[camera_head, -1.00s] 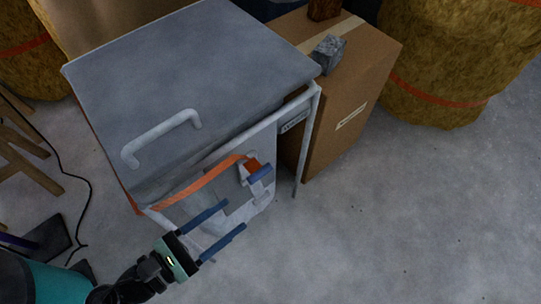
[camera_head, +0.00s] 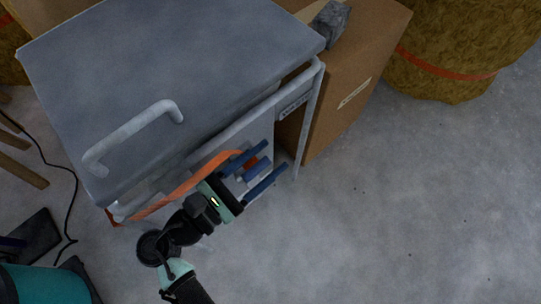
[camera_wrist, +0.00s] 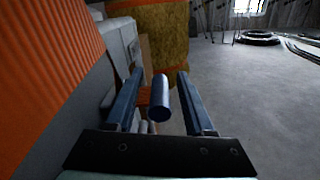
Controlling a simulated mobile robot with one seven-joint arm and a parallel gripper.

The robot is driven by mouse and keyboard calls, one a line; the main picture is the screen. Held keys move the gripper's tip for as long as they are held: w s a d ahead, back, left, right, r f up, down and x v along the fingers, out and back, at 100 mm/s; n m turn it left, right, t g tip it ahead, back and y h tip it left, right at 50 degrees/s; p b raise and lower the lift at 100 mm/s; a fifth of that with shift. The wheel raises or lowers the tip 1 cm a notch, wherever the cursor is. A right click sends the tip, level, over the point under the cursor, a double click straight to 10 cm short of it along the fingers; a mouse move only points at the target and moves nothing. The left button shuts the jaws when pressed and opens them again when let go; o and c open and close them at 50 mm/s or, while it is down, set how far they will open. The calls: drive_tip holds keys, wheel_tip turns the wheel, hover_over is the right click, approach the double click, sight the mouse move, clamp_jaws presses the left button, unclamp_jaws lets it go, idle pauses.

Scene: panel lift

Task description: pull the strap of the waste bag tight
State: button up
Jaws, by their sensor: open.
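The orange strap (camera_head: 185,187) runs across the front of the pale waste bag (camera_head: 264,138), which hangs in a grey frame under a grey lid. The strap also fills the left of the wrist view (camera_wrist: 45,70). A short blue bar (camera_head: 258,169) sits near the strap's right end, beside a small orange-red piece. My gripper (camera_head: 276,156) is open in front of the bag. In the wrist view the blue bar (camera_wrist: 159,98) lies between the two blue fingers, with gaps visible on both sides. My gripper and wrist hide part of the bag and strap.
The grey lid (camera_head: 170,75) with its handle covers the frame's top. A cardboard box (camera_head: 350,85) with a grey block on it stands close on the right. A straw-coloured bale (camera_head: 455,50) is behind it. The floor at the right is clear.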

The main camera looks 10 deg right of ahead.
drive_tip(key=shift+w+d, duration=0.4)
drive_tip(key=shift+d, duration=0.2)
clamp_jaws()
idle(1.1)
